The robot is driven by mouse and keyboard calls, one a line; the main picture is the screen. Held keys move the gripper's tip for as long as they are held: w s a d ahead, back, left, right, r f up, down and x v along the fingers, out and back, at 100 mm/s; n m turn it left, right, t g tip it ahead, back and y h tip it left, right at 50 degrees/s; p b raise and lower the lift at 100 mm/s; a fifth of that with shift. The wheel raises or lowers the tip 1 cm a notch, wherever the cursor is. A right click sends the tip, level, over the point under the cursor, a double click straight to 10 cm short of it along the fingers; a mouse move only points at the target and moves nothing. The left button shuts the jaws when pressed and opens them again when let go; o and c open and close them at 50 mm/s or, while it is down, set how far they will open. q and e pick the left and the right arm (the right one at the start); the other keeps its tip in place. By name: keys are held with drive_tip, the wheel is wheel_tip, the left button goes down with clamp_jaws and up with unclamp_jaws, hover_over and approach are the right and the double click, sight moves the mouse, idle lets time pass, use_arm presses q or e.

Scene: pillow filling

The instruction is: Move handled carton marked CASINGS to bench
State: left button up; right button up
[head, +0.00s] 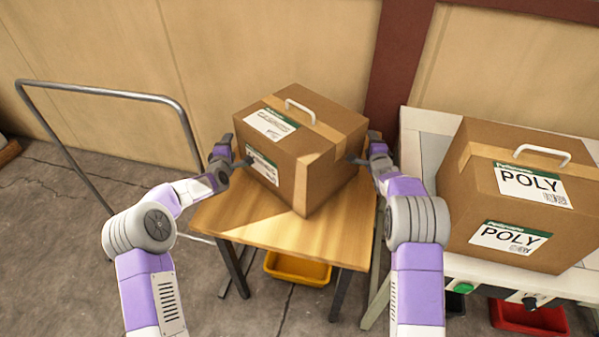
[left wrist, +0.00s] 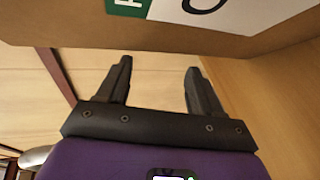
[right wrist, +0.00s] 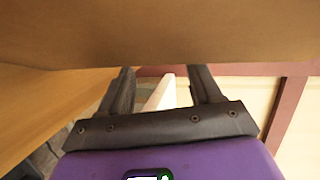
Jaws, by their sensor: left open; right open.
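A brown carton (head: 312,172) with a white top handle (head: 300,110) appears to rest on a small wooden table (head: 290,240), turned with one corner toward me. Its green-and-white labels (head: 270,124) are too small and angled to read. My left gripper (head: 238,152) is open at the carton's left side, beside its labelled face. My right gripper (head: 364,148) is open at its right side. In the left wrist view the carton (left wrist: 90,28) is close above the open fingers (left wrist: 158,66). In the right wrist view the carton (right wrist: 160,35) covers the top, partly hiding the fingertips (right wrist: 163,70). Contact cannot be told.
A second handled carton marked POLY (head: 470,215) stands on a white table (head: 415,140) at the right. A yellow bin (head: 297,268) is under the wooden table and a red bin (head: 530,318) under the white one. A metal rail (head: 100,91) stands at the left; floor there is open.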

use_arm(q)
drive_tip(key=o, duration=0.4)
drive_tip(key=shift+a, duration=0.2)
drive_tip(key=shift+c, duration=0.2)
use_arm(e)
drive_tip(key=shift+d, duration=0.15)
drive_tip(key=o, duration=0.5)
use_arm(q)
drive_tip(key=v, duration=1.2)
use_arm(e)
drive_tip(key=v, duration=1.2)
